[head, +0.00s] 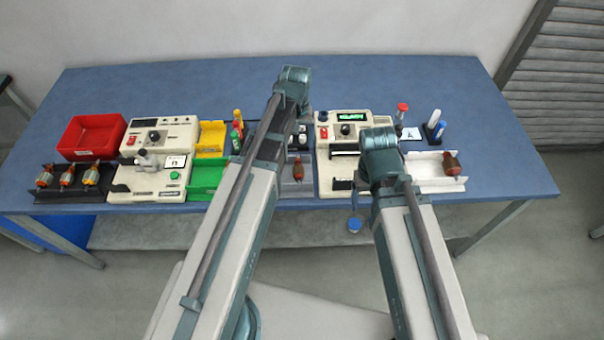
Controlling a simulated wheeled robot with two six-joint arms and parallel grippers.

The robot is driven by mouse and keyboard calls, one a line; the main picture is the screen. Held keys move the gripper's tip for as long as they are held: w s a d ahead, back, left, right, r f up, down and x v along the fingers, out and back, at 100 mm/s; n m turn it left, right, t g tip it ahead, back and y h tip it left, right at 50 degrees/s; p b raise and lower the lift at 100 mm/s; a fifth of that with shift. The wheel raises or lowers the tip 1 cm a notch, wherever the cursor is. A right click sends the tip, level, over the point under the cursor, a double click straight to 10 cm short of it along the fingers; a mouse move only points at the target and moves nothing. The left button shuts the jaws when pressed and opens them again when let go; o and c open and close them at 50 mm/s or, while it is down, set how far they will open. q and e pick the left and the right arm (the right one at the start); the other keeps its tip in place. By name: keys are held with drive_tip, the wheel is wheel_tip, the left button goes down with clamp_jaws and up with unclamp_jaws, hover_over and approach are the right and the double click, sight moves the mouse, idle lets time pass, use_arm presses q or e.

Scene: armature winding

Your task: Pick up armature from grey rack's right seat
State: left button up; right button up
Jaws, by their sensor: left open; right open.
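The grey rack (292,188) lies at the front middle of the table, partly hidden behind my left arm. One armature (298,171), copper-brown with a dark shaft, stands in its right part; its left part is covered by my arm. My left gripper (303,115) is open, beyond and above the rack, apart from the armature; its fingers are mostly hidden by the wrist. My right gripper (356,196) is open and empty, to the right of the rack, in front of the right-hand machine; its fingers show only in part.
A black rack (70,195) with several armatures, a red bin (92,135), a green bin (205,178) and a yellow bin (212,136) stand left. A cream machine (330,180) adjoins the grey rack's right side. A white tray (425,183) holds another armature (451,163). The table's back is clear.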

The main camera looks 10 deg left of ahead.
sight(298, 167)
use_arm(q)
wheel_tip(298, 167, down, 9)
drive_tip(key=b, duration=0.8)
drive_tip(key=shift+r, duration=0.15)
drive_tip(key=shift+b, duration=0.3)
drive_tip(key=f+b, duration=0.5)
drive_tip(key=shift+s+d+f, duration=0.1)
drive_tip(key=shift+s+d, duration=0.05)
drive_tip(key=shift+s, duration=0.1)
clamp_jaws()
